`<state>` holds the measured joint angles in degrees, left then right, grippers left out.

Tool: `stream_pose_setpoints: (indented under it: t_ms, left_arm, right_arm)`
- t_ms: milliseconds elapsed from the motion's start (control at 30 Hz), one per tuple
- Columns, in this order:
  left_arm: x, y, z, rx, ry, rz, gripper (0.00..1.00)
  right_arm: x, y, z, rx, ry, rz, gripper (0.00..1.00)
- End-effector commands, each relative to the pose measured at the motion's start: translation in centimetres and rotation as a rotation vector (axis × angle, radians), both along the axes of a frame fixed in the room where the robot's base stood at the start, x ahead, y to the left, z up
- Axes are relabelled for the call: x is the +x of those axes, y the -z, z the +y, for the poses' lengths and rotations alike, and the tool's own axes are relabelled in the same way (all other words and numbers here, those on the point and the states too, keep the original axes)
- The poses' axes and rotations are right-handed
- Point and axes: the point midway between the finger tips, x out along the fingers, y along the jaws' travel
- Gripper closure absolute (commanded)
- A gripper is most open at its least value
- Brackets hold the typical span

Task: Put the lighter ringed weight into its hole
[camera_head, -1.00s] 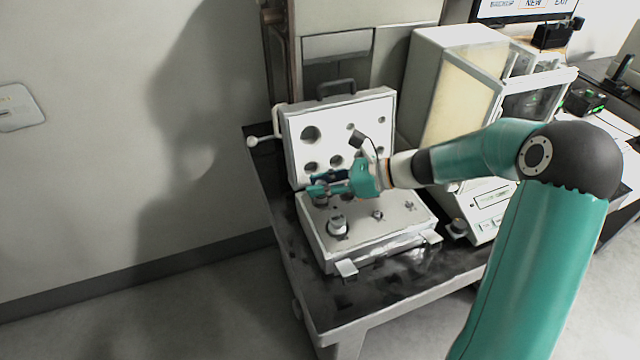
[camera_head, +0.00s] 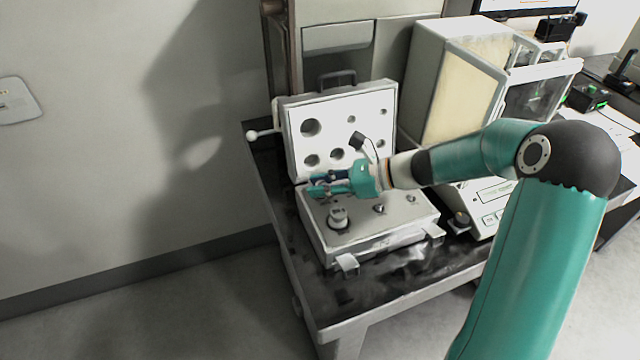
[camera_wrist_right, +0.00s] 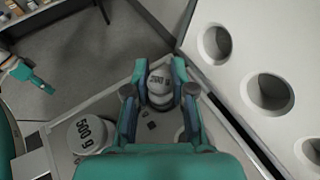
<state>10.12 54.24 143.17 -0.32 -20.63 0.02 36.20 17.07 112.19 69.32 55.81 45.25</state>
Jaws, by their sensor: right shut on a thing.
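My right gripper (camera_head: 318,186) is over the back left part of the open weight case (camera_head: 374,236). In the right wrist view its fingers (camera_wrist_right: 160,98) are shut on a metal weight (camera_wrist_right: 160,84) marked what looks like 200 g. The weight looks about upright, close to the case surface; I cannot tell whether its base is inside a hole. A larger weight marked 500 g (camera_wrist_right: 91,132) stands in the case beside it, and shows in the head view (camera_head: 338,216). A teal gripper part, likely my left gripper (camera_wrist_right: 28,76), is at the left of the wrist view.
The case's raised lid (camera_head: 352,108), with round recesses, stands close behind the gripper. Small knobbed weights (camera_head: 379,208) sit further right in the case. A balance with a glass enclosure (camera_head: 462,95) stands to the right. The dark table (camera_head: 390,283) is clear in front.

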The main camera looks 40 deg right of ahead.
Motion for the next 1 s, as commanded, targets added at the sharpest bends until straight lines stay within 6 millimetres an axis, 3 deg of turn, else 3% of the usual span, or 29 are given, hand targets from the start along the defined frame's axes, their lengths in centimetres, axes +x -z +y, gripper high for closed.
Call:
stream_pose_setpoints:
  t_ms: [533, 567, 700, 1000]
  left_arm:
    - [0.0, 0.59, 0.0, 0.0, 0.0, 0.0, 0.6]
    - [0.0, 0.59, 0.0, 0.0, 0.0, 0.0, 0.6]
    - [0.0, 0.59, 0.0, 0.0, 0.0, 0.0, 0.6]
    - [0.01, 0.61, 0.01, 0.0, 0.0, 0.0, 0.6]
  right_arm:
    - [-0.02, 0.72, -0.04, 0.0, 0.001, -0.001, 1.0]
    - [-0.02, 0.71, -0.03, 0.0, 0.001, -0.001, 0.73]
    - [-0.02, 0.72, -0.04, 0.0, 0.001, -0.001, 0.5]
    - [-0.05, 0.78, -0.06, -0.001, 0.001, 0.0, 0.47]
